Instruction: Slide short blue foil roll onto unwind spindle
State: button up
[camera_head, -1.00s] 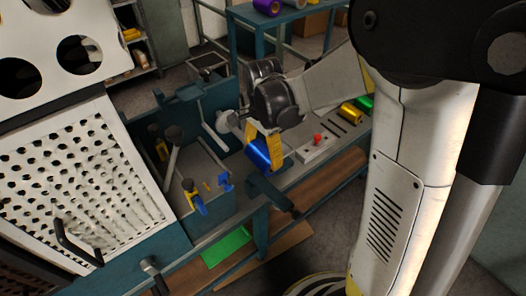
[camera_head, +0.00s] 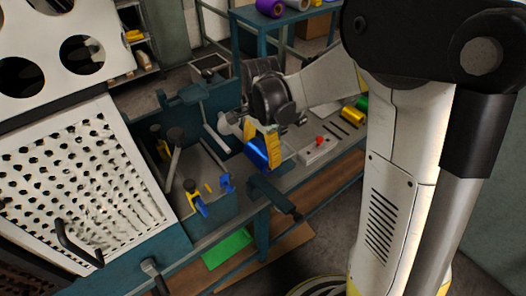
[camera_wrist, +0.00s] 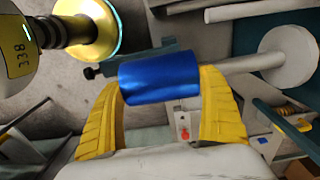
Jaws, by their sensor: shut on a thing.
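My gripper (camera_head: 265,142) has yellow fingers and is shut on the short blue foil roll (camera_head: 256,154). In the wrist view the roll (camera_wrist: 158,78) lies across between both fingers (camera_wrist: 160,88), its axis nearly level. The unwind spindle (camera_wrist: 240,63), a grey rod, runs from a pale round flange (camera_wrist: 284,53) to the roll's right end. The rod seems roughly in line with the roll; I cannot tell whether its tip is inside the core or behind it.
A box with a red button (camera_head: 318,148) stands right of the roll. Gold (camera_head: 352,115) and green (camera_head: 362,104) rolls lie behind it. A dark bar (camera_head: 273,197) juts out below the roll. A perforated white panel (camera_head: 85,180) stands at left.

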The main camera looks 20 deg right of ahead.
aim_at(241, 133)
jog(key=shift+w+a, duration=0.55)
jog(key=shift+w, duration=1.15)
jog(key=shift+w+a, duration=0.6)
jog(key=shift+w, duration=1.15)
jog(key=shift+w+a, duration=0.55)
jog(key=shift+w, duration=1.15)
jog(key=o, duration=1.2)
jog(key=shift+r, duration=0.15)
notch_tip(241, 133, up, 12)
jog(key=shift+s, duration=0.1)
jog(key=s+d+f+n+t+b, duration=0.1)
jog(key=s+d+n+t, duration=0.1)
jog(key=s+n, duration=0.5)
jog(key=s+d+n+t+b, duration=0.1)
jog(key=s+n+t, duration=0.4)
jog(key=s, duration=1.3)
jog(key=shift+d+f+n, duration=0.4)
jog(key=shift+d+n, duration=0.15)
jog(key=shift+n, duration=0.65)
